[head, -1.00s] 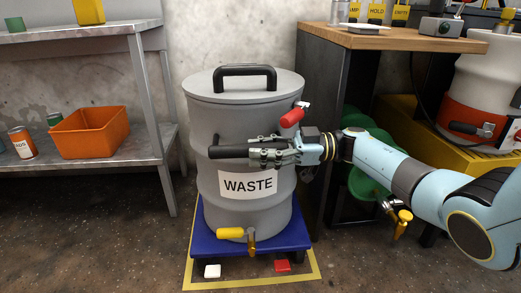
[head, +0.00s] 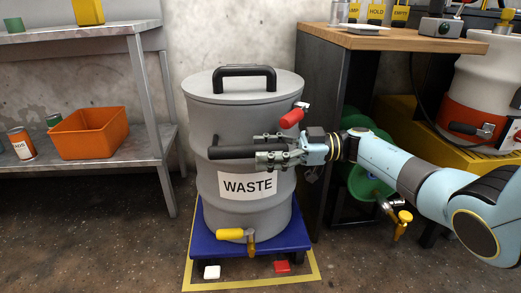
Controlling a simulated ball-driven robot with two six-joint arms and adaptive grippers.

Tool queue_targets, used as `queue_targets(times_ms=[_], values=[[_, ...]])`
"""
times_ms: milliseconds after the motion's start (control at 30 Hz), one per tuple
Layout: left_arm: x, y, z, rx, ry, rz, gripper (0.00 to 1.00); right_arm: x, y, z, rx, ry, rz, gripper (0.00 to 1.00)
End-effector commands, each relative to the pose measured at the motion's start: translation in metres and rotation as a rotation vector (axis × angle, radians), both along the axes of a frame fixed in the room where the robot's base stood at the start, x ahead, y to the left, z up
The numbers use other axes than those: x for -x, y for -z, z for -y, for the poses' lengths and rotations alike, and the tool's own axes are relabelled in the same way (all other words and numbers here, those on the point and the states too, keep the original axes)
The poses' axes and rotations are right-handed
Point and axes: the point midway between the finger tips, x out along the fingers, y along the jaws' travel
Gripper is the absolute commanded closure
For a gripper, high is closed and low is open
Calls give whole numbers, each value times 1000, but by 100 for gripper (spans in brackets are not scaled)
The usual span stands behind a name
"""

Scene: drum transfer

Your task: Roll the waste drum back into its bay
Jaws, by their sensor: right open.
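The grey waste drum (head: 222,120) stands upright on a blue wheeled dolly (head: 296,240), with a WASTE label on its front. The dolly is within a yellow floor outline (head: 314,262), seen at its front and sides. A black horizontal handle (head: 230,152) crosses the drum's front. My right gripper (head: 268,150) is open at the right end of this handle, with one finger above the bar and one below. The drum also has a black lid handle, a red lever (head: 291,118) and a yellow-handled tap (head: 230,234). My left gripper is not in view.
A white pedal (head: 212,272) and a red pedal (head: 282,266) sit at the dolly's front. A metal shelf (head: 120,148) with an orange bin (head: 88,135) stands left. A wood-topped bench (head: 400,40) stands close on the right. The floor at front left is bare.

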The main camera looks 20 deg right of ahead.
Motion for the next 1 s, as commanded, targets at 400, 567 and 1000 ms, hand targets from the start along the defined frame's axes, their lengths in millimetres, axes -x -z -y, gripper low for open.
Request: queue_targets(times_ms=[400, 567, 1000], values=[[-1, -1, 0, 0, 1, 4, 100, 24, 1, 85, 4, 4, -3, 49], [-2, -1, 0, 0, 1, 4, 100, 28, 1, 101, 2, 4, -2, 49], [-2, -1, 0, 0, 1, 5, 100, 30, 1, 105, 1, 2, -1, 49]])
